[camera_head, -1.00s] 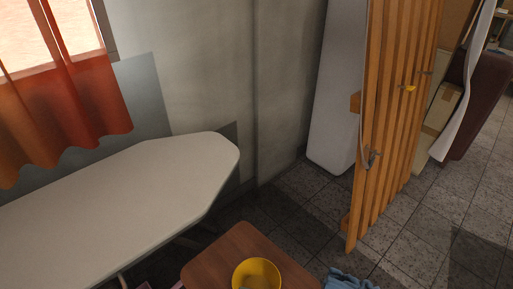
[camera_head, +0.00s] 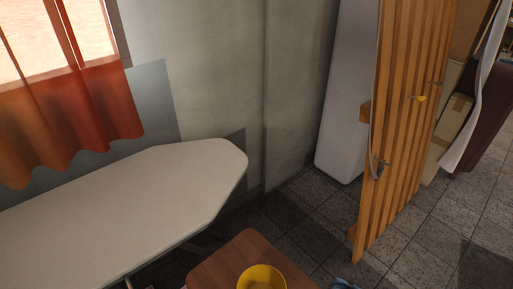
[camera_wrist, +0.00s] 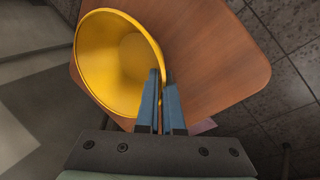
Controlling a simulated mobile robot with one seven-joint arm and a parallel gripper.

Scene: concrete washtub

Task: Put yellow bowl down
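The yellow bowl (camera_head: 262,279) shows at the bottom edge of the head view, over a brown wooden tabletop (camera_head: 236,256). In the wrist view the bowl (camera_wrist: 108,62) is on the left, tilted relative to the camera, with the tabletop (camera_wrist: 222,60) behind it. My gripper (camera_wrist: 161,78) has blue fingers close together at the bowl's right rim, one on the inner side and one on the outer side. It is shut on the rim. I cannot tell whether the bowl's base touches the tabletop.
A pale ironing board (camera_head: 130,205) stands left of the small table. A wooden slatted panel (camera_head: 398,130) with hooks stands at the right. Tiled floor (camera_head: 310,215) is open behind the table.

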